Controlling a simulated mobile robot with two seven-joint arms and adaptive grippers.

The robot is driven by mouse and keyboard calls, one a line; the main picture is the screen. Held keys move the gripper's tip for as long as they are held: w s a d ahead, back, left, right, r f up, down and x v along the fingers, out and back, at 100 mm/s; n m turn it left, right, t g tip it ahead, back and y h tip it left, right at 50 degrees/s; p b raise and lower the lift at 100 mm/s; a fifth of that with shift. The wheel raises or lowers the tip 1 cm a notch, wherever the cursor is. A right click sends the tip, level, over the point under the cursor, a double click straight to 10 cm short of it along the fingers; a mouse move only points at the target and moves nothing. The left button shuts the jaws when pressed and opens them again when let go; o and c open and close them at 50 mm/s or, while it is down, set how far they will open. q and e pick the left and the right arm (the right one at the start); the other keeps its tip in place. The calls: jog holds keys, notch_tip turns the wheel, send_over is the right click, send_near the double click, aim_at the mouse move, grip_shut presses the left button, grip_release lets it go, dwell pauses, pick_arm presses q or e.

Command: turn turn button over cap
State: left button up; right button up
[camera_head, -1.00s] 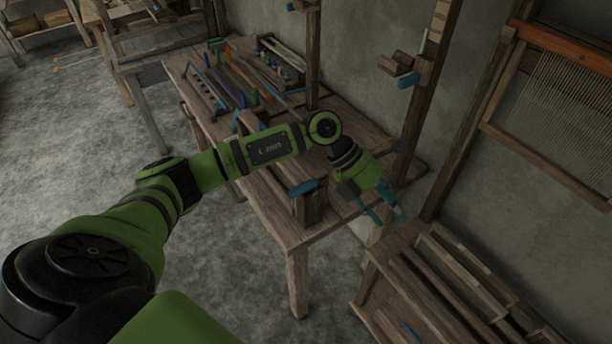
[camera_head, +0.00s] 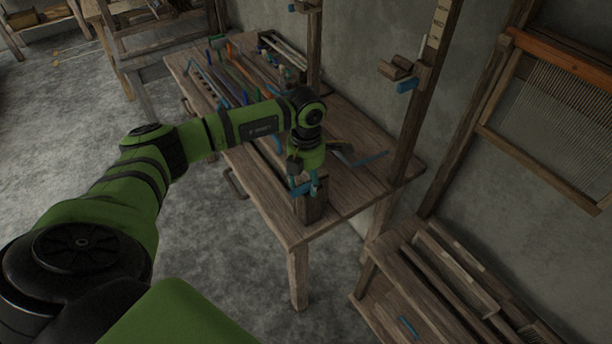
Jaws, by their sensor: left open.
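My left gripper (camera_head: 305,190) points down, open, at the top of a short wooden post (camera_head: 312,210) on the near end of the wooden table (camera_head: 350,200). A small blue piece on top of this post is mostly hidden by the teal fingers, and I cannot tell if they touch it. On the upright beam to the right, a brown wooden block (camera_head: 398,68) has a blue piece (camera_head: 407,85) under it. I cannot tell which of these is the turn button or the cap. My right gripper is not in view.
A tool with a blue handle (camera_head: 370,158) lies on the table right of my gripper. Several coloured tools fill the table's far end. A low wooden rack (camera_head: 440,280) stands at the lower right. A loom frame with threads (camera_head: 560,120) stands at the right wall.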

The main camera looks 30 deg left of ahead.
pick_arm(q)
jog(key=shift+f, duration=0.1)
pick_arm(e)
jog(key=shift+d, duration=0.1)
pick_arm(q)
grip_shut()
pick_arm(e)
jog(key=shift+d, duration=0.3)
